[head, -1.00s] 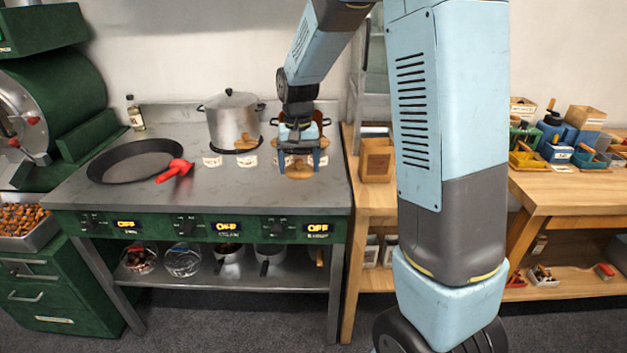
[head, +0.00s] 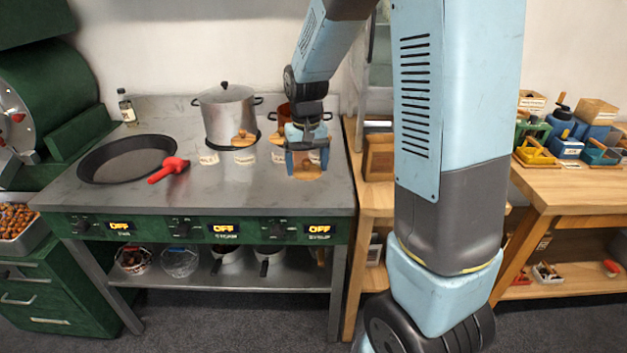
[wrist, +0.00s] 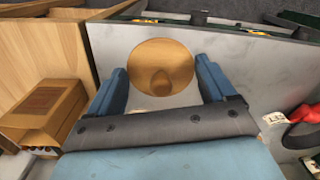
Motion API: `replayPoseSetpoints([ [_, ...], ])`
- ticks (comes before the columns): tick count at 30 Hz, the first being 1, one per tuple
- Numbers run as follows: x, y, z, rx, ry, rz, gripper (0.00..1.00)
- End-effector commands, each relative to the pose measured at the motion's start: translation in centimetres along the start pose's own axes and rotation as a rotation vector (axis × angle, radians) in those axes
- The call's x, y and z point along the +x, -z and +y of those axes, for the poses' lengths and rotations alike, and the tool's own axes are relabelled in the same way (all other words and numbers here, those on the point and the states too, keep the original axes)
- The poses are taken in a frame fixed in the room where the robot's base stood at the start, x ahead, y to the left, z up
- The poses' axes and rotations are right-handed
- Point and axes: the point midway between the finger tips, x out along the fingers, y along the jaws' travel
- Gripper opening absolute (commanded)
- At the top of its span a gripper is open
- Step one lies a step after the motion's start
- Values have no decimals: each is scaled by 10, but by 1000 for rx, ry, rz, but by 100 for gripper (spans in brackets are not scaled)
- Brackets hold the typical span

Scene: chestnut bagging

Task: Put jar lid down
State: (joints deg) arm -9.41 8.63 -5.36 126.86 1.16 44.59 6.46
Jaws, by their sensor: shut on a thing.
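The jar lid (wrist: 161,67) is a round wooden disc with a knob in its middle, seen between my two blue fingers in the wrist view. It also shows in the head view as a tan disc (head: 307,175) just below the fingertips. My gripper (head: 307,168) is shut on the lid, over the right part of the steel stove top (head: 258,190). The lid is at or close above the steel surface; I cannot tell whether it touches.
A steel pot (head: 226,115) and a reddish pot (head: 284,113) stand behind my gripper. A black pan (head: 125,158) and a red-handled tool (head: 168,170) lie to the left. A wooden box (head: 379,158) stands on the bench at right. Bare steel lies left of the gripper.

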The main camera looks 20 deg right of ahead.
Motion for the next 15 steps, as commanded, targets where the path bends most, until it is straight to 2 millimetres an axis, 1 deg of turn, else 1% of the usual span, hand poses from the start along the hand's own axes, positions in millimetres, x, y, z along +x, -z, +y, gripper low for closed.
replayPoseSetpoints([
  [1,5,9,6,4,-1,-2,55],
  [2,8,14,9,4,-1,-2,55],
  [9,42,38,23,5,-1,-2,55],
  [12,52,45,27,3,-1,-2,55],
  [15,58,49,29,2,-1,-1,55],
])
